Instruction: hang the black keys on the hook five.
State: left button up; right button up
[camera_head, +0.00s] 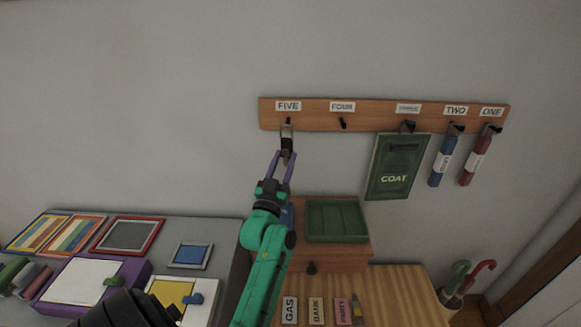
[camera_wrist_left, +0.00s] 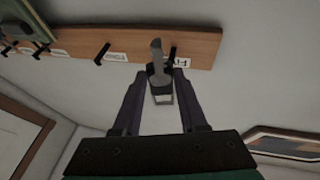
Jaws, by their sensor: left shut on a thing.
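My left gripper (camera_head: 284,160) is raised to the wooden hook rail and shut on the black keys (camera_head: 287,140), just below the hook labelled five (camera_head: 288,121). In the left wrist view, the keys (camera_wrist_left: 158,72) show as a dark and grey piece between the fingertips (camera_wrist_left: 160,92). Their upper end is close beside hook five (camera_wrist_left: 173,53). I cannot tell whether the keys are around the hook or only in front of it. My right gripper is not in view.
Hook four (camera_head: 343,123) is empty. A green COAT item (camera_head: 396,168), a blue tag (camera_head: 443,157) and a red tag (camera_head: 476,157) hang to the right on the rail (camera_head: 375,117). A green tray (camera_head: 336,221) stands below. The wall left of the rail is clear.

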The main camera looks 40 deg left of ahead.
pick_arm(q)
jog(key=w+a+f+b, duration=0.2)
jog(key=w+a+b, duration=0.3)
jog(key=w+b, duration=0.1)
jog(key=shift+w+a, duration=0.2)
jog(key=shift+w, duration=0.45)
dwell(0.7)
jog(key=o, duration=1.1)
jog(key=shift+o, duration=0.2)
jog(key=b+v, duration=0.4)
jog(key=v, duration=1)
jog(key=shift+s, duration=0.3)
